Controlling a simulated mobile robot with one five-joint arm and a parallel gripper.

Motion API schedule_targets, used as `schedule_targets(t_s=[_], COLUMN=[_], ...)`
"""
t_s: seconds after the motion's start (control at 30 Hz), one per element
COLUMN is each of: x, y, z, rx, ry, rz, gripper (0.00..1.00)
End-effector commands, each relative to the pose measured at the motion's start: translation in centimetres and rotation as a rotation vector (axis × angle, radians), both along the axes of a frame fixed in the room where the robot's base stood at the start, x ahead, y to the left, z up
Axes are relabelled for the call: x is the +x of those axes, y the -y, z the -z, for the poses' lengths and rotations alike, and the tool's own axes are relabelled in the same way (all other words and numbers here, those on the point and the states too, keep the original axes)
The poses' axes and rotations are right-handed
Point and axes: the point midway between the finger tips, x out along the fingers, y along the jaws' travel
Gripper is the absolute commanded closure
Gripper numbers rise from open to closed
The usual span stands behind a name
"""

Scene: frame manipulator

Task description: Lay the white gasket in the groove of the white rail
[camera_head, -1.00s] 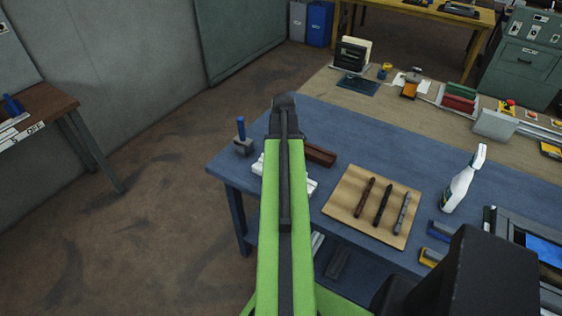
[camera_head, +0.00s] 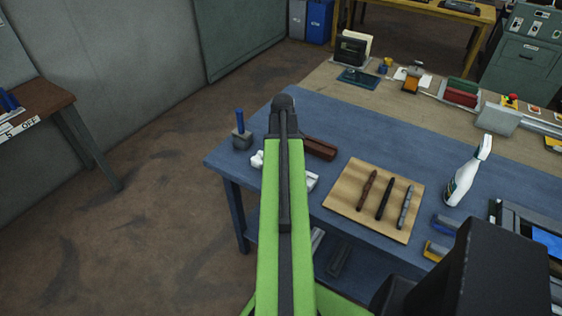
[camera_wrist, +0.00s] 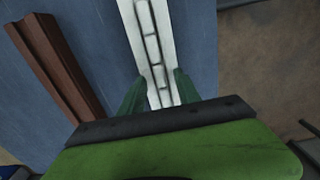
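The white rail (camera_wrist: 138,14) runs lengthwise between my gripper's fingers in the wrist view. Pale segments with dark outlines, which look like the white gasket (camera_wrist: 153,48), lie along its groove; I cannot tell how deeply they are seated. My gripper (camera_wrist: 160,84) has its two green fingers apart, one on each side of the rail, with no clear grip on anything. In the head view my arm covers most of the rail; white parts of it show left of the arm and right of it (camera_head: 312,181). My fingers are hidden there.
A brown rail (camera_head: 320,148) lies beside the white one. A wooden board (camera_head: 345,189) holds brown, black and grey strips. A blue-handled tool on a grey block (camera_head: 241,138) stands near the table's left corner. A spray bottle (camera_head: 467,175) stands to the right.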

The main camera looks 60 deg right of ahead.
Motion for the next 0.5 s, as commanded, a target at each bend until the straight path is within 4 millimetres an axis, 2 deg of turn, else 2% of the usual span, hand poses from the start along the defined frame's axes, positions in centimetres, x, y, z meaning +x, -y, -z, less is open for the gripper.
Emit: schedule_targets(t_s=[0.27,0.37,0.5], x=[0.0,0.0,0.0], y=[0.0,0.0,0.0], z=[-0.7,-1.9,-4.6], rx=[0.0,0.0,0.0], ry=[0.0,0.0,0.0], rz=[0.0,0.0,0.0], gripper=[0.61,0.61,0.61])
